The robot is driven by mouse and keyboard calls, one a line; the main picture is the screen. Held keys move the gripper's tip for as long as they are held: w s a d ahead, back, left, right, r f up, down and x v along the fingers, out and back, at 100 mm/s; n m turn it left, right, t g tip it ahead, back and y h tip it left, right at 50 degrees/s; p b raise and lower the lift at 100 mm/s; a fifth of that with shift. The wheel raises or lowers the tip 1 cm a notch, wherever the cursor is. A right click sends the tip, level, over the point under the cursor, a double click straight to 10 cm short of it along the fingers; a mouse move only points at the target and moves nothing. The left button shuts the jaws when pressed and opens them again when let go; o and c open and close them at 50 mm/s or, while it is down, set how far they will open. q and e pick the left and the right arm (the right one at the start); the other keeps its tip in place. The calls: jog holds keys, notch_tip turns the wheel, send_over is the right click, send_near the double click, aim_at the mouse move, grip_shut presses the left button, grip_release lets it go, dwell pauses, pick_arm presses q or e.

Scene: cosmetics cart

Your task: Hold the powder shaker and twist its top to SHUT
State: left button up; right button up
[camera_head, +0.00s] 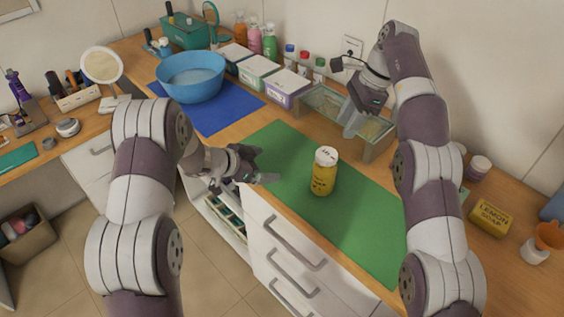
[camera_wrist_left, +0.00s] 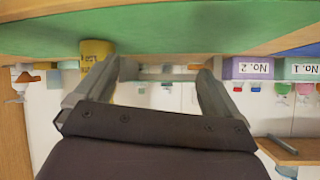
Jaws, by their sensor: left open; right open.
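The powder shaker (camera_head: 323,174) is a yellow bottle with a white top, standing upright on the green mat (camera_head: 283,152) in the head view. The position of its top is too small to read. In the left wrist view the shaker (camera_wrist_left: 97,48) shows upside down, partly behind a finger. My left gripper (camera_head: 262,166) is open and empty, to the left of the shaker and apart from it. Its two fingers also show in the left wrist view (camera_wrist_left: 165,70). My right gripper (camera_head: 351,120) is open and empty, above and behind the shaker to the right, pointing down.
A glass-sided tray (camera_head: 322,104) stands behind the mat, close to my right gripper. A blue bowl (camera_head: 192,77) sits on a blue mat (camera_head: 226,119) at the left. Boxes (camera_head: 284,88) line the back. A lemon soap box (camera_head: 490,218) is at the right.

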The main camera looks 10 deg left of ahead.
aim_at(324, 171)
pick_arm(q)
jog(key=s+d+r+m+g+h, duration=0.3)
jog(key=s+d+r+h, duration=0.1)
jog(key=d+r+h, duration=0.15)
jog(key=x, duration=0.8)
jog(key=f+x, duration=0.1)
jog(key=x, duration=0.4)
jog(key=shift+a+f, duration=0.1)
